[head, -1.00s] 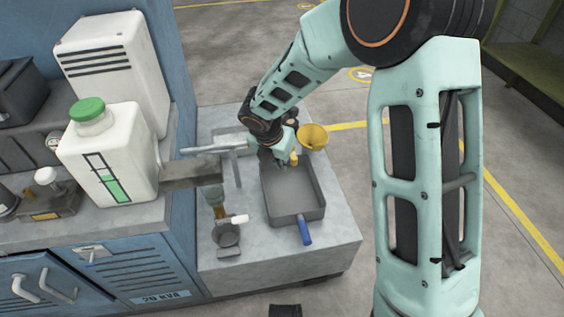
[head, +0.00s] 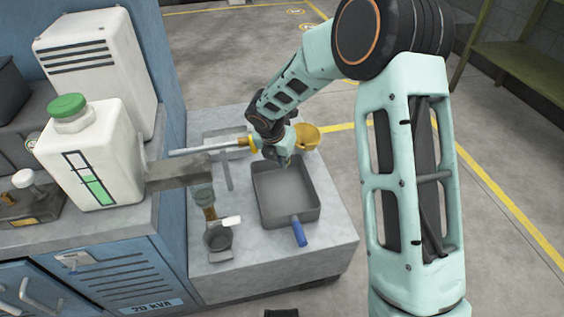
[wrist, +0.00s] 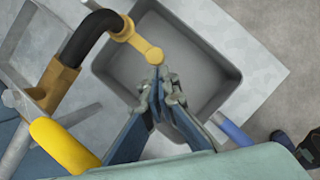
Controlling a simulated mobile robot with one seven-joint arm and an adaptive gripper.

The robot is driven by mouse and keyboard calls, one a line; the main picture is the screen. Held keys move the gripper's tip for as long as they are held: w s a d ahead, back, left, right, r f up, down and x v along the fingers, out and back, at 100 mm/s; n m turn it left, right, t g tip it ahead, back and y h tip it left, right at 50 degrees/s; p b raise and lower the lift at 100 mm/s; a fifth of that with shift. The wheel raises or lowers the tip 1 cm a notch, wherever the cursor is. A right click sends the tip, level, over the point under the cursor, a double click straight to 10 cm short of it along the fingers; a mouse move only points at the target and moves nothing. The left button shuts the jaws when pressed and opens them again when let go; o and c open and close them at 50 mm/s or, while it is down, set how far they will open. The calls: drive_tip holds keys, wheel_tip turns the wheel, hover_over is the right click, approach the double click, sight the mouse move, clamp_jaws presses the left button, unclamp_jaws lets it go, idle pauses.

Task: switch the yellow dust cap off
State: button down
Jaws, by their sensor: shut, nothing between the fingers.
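My gripper (wrist: 158,88) is shut and empty, its fingertips over the grey tray in the wrist view. In the head view my gripper (head: 280,157) is at the tray's far edge. A bright yellow rounded piece (wrist: 62,147) lies at lower left in the wrist view, apart from my fingertips. A yellow piece (head: 252,144) shows at the end of a grey tube in the head view. A gold-yellow nozzle (wrist: 132,37) on a black hose ends just above my fingertips in the wrist view; I cannot tell whether they touch. I cannot tell which yellow piece is the dust cap.
The grey tray (head: 257,192) with a blue handle (head: 299,231) sits on the bench. A yellow bowl (head: 306,137) stands behind it. A metal arm (head: 180,172) and a small cup (head: 218,239) are to the left. A white jug (head: 98,155) stands farther left.

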drive_tip(key=shift+d, duration=0.15)
drive_tip(key=shift+d+n+p, duration=0.25)
drive_tip(key=shift+n+p, duration=0.15)
drive_tip(key=shift+p, duration=0.25)
